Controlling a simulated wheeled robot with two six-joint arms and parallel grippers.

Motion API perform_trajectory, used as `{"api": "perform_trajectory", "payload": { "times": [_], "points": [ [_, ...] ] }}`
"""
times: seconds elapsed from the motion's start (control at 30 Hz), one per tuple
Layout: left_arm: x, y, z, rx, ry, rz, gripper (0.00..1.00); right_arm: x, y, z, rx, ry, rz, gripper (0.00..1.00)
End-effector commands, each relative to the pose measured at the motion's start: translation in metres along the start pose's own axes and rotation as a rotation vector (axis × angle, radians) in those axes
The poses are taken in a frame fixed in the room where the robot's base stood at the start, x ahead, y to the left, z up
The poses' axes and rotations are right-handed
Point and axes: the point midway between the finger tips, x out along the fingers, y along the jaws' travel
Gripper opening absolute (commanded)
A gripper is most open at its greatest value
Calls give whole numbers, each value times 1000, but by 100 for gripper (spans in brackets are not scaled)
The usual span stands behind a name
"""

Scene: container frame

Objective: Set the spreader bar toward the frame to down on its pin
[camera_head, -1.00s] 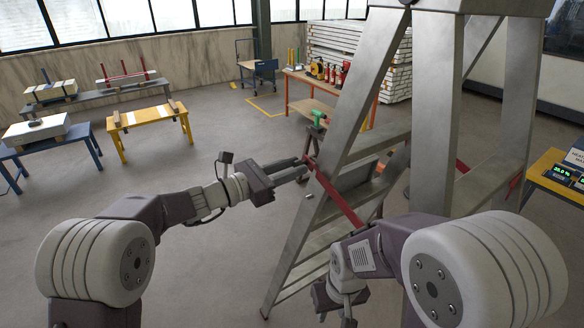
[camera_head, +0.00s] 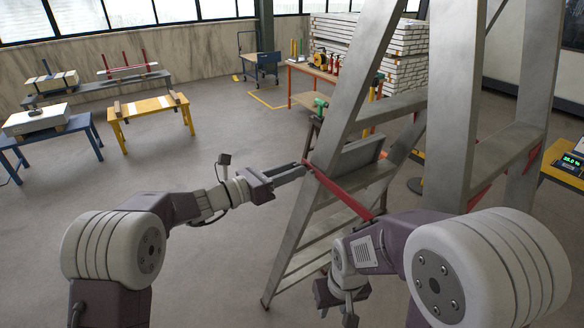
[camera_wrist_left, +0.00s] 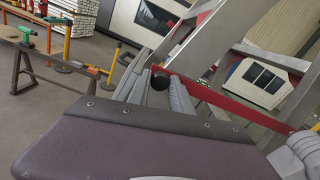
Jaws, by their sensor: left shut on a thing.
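The frame is a tall grey metal stepladder (camera_head: 338,130) standing open in front of me. A red spreader bar (camera_head: 340,190) slants from its near left leg down to the right, behind my right arm. My left gripper (camera_head: 303,169) is shut on the bar's upper left end, beside that leg. In the left wrist view the red bar (camera_wrist_left: 225,100) runs from between the fingers (camera_wrist_left: 160,85) to the lower right, with a round black knob at its end. The pin cannot be made out. My right gripper (camera_head: 338,312) hangs low at the bottom, away from the bar; its opening is unclear.
A second red bar (camera_head: 480,195) shows behind the right leg. A yellow table (camera_head: 152,107) and a blue table (camera_head: 52,135) stand at the left. An orange workbench (camera_head: 315,75) with tools stands behind the ladder.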

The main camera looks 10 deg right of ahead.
Motion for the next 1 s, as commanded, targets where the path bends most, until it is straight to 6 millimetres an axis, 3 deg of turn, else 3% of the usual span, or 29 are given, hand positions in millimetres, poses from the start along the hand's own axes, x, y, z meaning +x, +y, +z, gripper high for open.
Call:
{"api": "perform_trajectory", "payload": {
  "times": [0.3, 0.33, 0.4, 0.73, 1.0],
  "points": [
    [0, 1, -7, -14, 12, 2, 0, 1, 0, 0, 0, 0, 0, 36],
    [0, 1, -8, -14, 13, 2, 31, 1, 0, 0, 0, 0, 0, 36],
    [0, 1, -7, -14, 12, 3, 48, 1, 0, 0, 0, 0, 0, 36],
    [-4, 2, -6, -10, 7, 3, 48, 4, 0, 0, 0, 0, 0, 36],
    [-58, 4, -9, -9, 6, 7, 48, 33, 1, 3, 0, 0, 0, 36]
  ]
}}
